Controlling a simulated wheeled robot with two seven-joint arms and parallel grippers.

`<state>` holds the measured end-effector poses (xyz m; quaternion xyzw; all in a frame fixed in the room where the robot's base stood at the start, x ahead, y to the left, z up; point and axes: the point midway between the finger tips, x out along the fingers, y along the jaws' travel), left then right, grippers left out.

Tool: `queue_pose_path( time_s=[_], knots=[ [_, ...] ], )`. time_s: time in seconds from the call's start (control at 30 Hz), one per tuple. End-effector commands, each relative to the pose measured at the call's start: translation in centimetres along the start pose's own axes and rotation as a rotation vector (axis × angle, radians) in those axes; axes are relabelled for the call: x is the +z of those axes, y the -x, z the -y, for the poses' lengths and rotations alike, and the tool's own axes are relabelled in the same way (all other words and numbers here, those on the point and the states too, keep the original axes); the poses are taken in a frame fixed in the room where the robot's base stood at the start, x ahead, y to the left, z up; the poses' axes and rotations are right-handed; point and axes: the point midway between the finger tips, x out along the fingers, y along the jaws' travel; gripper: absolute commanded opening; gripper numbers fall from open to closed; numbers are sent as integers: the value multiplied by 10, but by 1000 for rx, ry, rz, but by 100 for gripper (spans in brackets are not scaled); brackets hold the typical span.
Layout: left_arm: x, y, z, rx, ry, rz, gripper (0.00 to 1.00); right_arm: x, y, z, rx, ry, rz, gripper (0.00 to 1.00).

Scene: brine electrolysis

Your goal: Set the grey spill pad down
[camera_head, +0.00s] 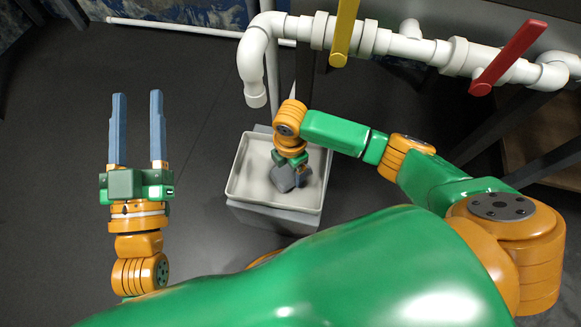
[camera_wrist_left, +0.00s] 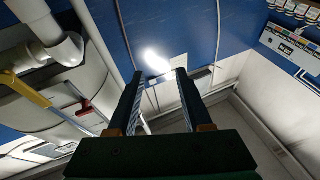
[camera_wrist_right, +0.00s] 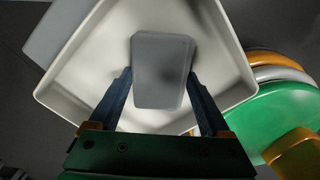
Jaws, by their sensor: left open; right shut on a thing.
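The grey spill pad (camera_wrist_right: 162,70) shows in the right wrist view between the fingers of my right gripper (camera_wrist_right: 161,92). The right gripper is shut on it, over a white tray (camera_wrist_right: 238,92). In the head view the pad (camera_head: 284,179) is below my right gripper (camera_head: 291,171), within the outline of the tray (camera_head: 237,172). I cannot tell whether the pad touches the tray floor. My left gripper (camera_head: 138,128) is open and empty, at the left of the head view. Its open fingers (camera_wrist_left: 159,98) also show in the left wrist view.
White pipes with a yellow valve handle (camera_head: 344,32) and a red valve handle (camera_head: 508,58) run behind the tray. A downturned pipe end (camera_head: 256,95) hangs just beyond the tray's back edge. Dark floor (camera_head: 60,190) is clear around the left gripper.

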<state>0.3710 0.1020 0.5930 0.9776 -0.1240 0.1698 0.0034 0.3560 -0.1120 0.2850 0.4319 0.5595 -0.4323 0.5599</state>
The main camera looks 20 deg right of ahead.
Motion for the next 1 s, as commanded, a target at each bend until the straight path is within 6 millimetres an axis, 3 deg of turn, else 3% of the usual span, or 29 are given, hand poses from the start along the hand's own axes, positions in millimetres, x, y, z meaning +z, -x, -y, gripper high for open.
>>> queue_pose_path(
  time_s=[0.27,0.3,0.37,0.67,1.0],
  knots=[
    [-3,0,0,1,0,-16,50,0,-3,0,-1,0,0,29],
    [-3,0,0,1,0,-19,50,0,-3,0,-1,0,0,90],
    [-3,0,0,1,0,-18,50,0,-2,0,0,0,0,100],
    [2,0,1,-1,-1,12,50,0,2,0,1,-1,0,100],
    [73,18,8,-22,4,410,50,0,23,0,1,-1,-1,100]
  ],
)
